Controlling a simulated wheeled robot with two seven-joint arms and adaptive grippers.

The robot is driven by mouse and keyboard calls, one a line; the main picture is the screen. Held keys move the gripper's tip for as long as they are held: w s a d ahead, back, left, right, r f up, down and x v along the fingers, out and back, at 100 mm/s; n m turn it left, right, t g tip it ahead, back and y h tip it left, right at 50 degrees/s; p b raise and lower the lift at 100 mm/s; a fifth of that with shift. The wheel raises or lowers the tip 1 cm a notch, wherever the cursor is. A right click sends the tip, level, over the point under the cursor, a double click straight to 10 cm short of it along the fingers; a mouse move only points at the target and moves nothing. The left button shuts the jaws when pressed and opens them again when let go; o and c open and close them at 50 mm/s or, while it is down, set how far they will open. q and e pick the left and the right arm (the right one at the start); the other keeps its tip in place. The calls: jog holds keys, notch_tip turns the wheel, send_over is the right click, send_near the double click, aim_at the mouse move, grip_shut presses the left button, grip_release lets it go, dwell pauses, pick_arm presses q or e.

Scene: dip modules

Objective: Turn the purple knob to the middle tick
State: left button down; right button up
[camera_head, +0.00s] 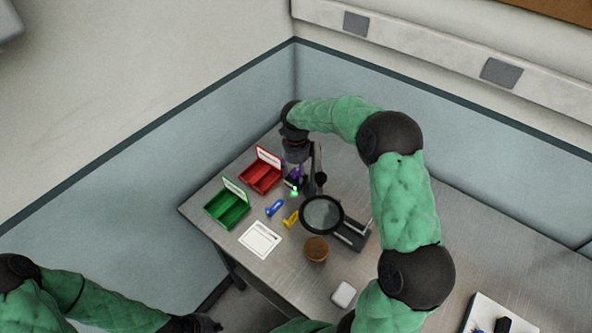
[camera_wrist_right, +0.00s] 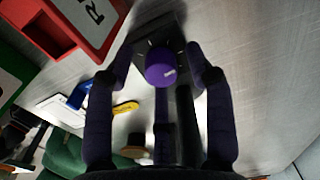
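The purple knob (camera_wrist_right: 161,67) sits on a small dark box (camera_wrist_right: 158,35) in the right wrist view. A white pointer mark shows on its face, right of and below its middle. Faint pale ticks lie on the box around it; which is the middle one I cannot tell. In the head view the knob (camera_head: 296,175) is mostly hidden by my right gripper (camera_head: 298,168), with a green light beside it. My right gripper's fingers stand open on either side of the knob, with gaps visible. My left gripper (camera_head: 205,325) is at the bottom edge, far from the box.
A red bin (camera_head: 262,180) and a green bin (camera_head: 228,210) stand left of the box. A blue piece (camera_head: 275,208), a yellow piece (camera_head: 291,219), a magnifier (camera_head: 322,214), a brown round pot (camera_head: 316,248) and a white card (camera_head: 260,239) lie nearby.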

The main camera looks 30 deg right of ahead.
jog(key=shift+r, duration=0.1)
notch_tip(320, 180, up, 12)
dwell(0.6)
notch_tip(320, 180, up, 4)
jog(key=n+p, duration=0.2)
jog(key=p, duration=0.3)
send_over(296, 172)
notch_tip(296, 172, down, 16)
jog(key=n, duration=1.6)
jog(key=shift+d, duration=0.1)
